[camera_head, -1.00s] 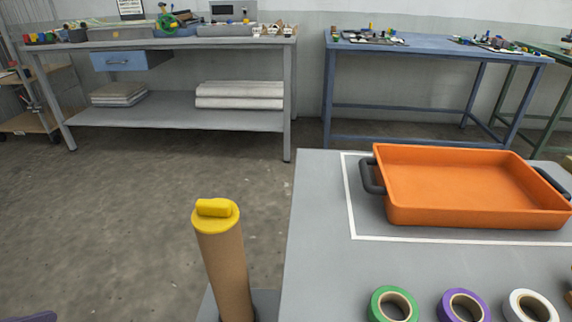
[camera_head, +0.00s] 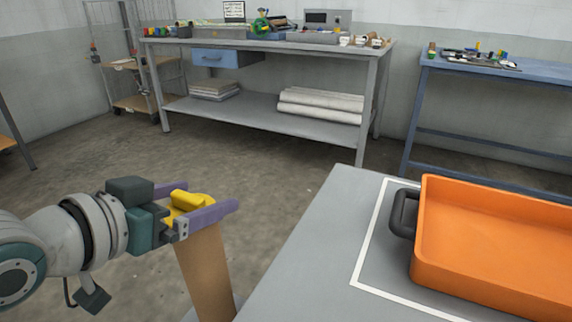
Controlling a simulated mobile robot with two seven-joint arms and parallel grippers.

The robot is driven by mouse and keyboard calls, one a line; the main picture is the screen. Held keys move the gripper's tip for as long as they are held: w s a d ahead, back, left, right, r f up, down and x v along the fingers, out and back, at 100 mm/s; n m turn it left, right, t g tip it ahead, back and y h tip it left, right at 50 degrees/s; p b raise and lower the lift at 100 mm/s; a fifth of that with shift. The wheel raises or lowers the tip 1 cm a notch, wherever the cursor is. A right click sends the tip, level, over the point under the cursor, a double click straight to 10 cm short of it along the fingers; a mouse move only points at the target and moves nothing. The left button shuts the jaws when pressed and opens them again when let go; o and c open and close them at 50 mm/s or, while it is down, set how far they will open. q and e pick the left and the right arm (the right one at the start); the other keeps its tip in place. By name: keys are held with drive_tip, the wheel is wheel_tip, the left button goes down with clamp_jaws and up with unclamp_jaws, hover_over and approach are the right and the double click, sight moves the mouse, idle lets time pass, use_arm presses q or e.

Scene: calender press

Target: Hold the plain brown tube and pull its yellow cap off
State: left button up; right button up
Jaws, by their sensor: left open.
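The plain brown tube (camera_head: 207,273) stands upright at the lower middle left, beside the grey table's left edge. Its yellow cap (camera_head: 186,201) sits at its top end. My left gripper (camera_head: 212,203) comes in from the left at cap height. Its two purple fingers are open, one on the far side and one on the near side of the cap. The near finger hides part of the cap and the tube's upper rim. I cannot tell whether either finger touches the cap. My right gripper is not in view.
A workbench (camera_head: 270,45) and a blue table (camera_head: 500,67) stand farther back. Bare floor lies between.

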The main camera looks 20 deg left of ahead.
use_arm(q)
drive_tip(key=shift+x, duration=0.8)
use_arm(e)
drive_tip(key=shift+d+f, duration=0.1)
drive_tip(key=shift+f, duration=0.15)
use_arm(q)
drive_tip(key=c, duration=0.4)
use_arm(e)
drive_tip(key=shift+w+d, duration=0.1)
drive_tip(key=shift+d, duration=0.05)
use_arm(q)
drive_tip(key=c, duration=0.9)
drive_tip(key=o, duration=0.9)
drive_tip(key=c, duration=0.7)
drive_tip(key=o, duration=1.1)
drive_tip(key=shift+o, duration=0.2)
drive_tip(key=shift+s, duration=0.1)
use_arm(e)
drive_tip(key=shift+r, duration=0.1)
use_arm(q)
drive_tip(key=p+v, duration=0.2)
drive_tip(key=v, duration=0.7)
drive_tip(key=shift+s+r, duration=0.25)
drive_tip(key=shift+s, duration=0.1)
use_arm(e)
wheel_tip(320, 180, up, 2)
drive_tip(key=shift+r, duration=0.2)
